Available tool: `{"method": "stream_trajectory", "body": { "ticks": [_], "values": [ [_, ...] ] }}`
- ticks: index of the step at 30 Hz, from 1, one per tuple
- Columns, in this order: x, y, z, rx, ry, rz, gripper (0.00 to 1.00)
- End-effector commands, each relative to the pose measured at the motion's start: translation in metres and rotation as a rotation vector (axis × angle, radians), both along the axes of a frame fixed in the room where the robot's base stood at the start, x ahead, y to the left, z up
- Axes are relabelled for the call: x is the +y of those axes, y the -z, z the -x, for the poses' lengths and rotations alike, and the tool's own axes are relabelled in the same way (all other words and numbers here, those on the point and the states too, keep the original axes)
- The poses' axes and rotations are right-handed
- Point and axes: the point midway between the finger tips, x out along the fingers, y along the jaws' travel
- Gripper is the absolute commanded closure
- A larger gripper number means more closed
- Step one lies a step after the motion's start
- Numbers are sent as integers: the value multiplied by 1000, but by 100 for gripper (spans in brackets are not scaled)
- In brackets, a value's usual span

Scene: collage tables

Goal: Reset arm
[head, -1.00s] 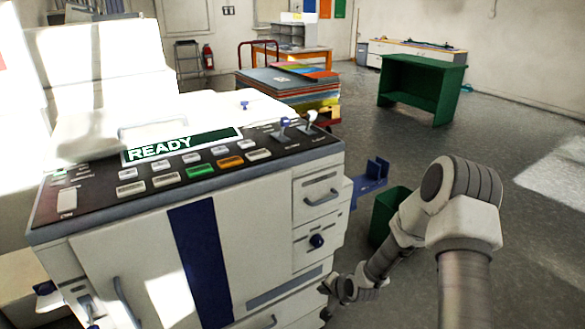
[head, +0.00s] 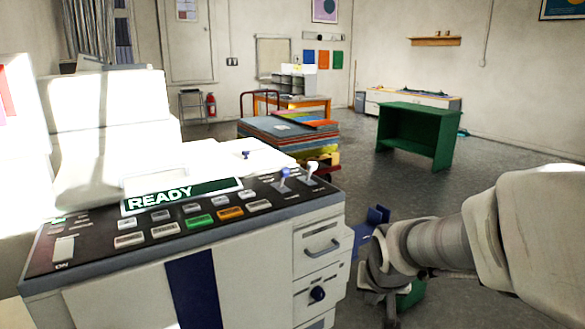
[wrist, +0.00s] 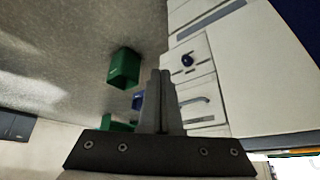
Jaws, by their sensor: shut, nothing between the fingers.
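My gripper (wrist: 160,100) is shut and empty in the wrist view, its two dark fingers pressed together. In the head view my arm reaches in from the right, with its wrist end low beside the printer's right side. The fingers are hard to make out there. The large white printer (head: 255,270) has a dark control panel with a green "READY" display (head: 180,195), colored buttons and small levers. Its drawers and blue knob (wrist: 187,60) show in the wrist view, right of the fingers. I see no contact between gripper and printer.
A green bin (wrist: 124,68) stands on the floor by the printer; my arm mostly covers it in the head view. A blue bracket (head: 371,230) juts from the printer's right side. A stack of colored boards (head: 285,130) and a green desk (head: 415,135) stand behind, with open floor between.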

Motion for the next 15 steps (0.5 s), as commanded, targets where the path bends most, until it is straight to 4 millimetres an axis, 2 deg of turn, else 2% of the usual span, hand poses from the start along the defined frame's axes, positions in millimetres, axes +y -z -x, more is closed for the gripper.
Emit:
{"method": "stream_trajectory", "body": {
  "ticks": [1, 6, 10, 15],
  "values": [
    [0, -14, 13, -7, -12, 13, 100],
    [1, -45, 61, 3, -56, 41, 100],
    [4, -62, 98, 9, -95, 49, 100],
    [8, -74, 141, 16, -146, 47, 100]
  ]
}}
